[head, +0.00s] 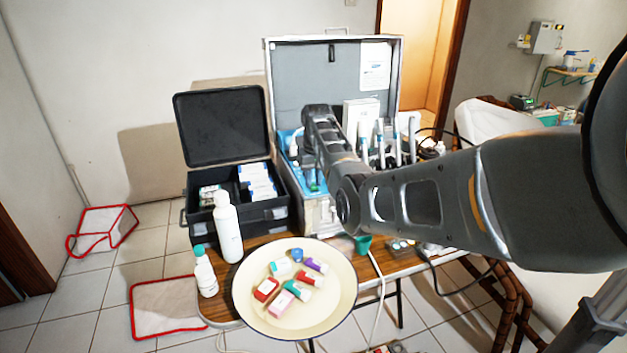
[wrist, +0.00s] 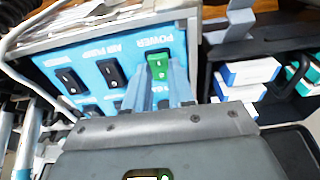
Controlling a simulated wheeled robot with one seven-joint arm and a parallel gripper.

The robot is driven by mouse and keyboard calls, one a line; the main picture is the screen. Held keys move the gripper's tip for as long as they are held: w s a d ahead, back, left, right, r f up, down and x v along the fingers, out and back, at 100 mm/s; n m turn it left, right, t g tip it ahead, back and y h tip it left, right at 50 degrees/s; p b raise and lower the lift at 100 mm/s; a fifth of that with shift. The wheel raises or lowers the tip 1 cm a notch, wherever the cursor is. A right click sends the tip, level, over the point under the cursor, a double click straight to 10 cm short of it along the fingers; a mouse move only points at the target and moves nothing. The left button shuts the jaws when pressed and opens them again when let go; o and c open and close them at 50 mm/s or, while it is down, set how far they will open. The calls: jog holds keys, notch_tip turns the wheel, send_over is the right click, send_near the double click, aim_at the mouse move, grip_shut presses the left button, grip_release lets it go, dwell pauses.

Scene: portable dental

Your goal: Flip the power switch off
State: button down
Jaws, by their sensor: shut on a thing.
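In the wrist view, the green power switch (wrist: 158,66) sits on a blue panel (wrist: 110,48) with upside-down lettering that reads POWER. My gripper (wrist: 160,82) reaches up to it, its narrow fingers close together on either side of the switch's lower part in the picture. The jaws are shut on the switch. Which way the rocker is tipped is hard to tell. In the head view, my arm reaches into the open metal case (head: 335,75), and its wrist hides the fingertips and the switch.
Two black switches, air pump (wrist: 111,73) and water (wrist: 71,80), sit beside the power switch. A black open box (head: 190,208) stands left of the case. A white bottle (head: 227,228) and a cream tray (head: 248,300) with small containers stand in front. Dental handpieces (head: 381,145) stand in the case.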

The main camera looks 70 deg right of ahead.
aim_at(315, 187)
jog(key=c, duration=1.2)
grip_release()
jog(key=shift+c, duration=0.2)
notch_tip(315, 187, up, 8)
jog(key=shift+s+a+f+b, duration=0.15)
jog(key=shift+s+a+b, duration=0.15)
jog(key=shift+a+b, duration=0.1)
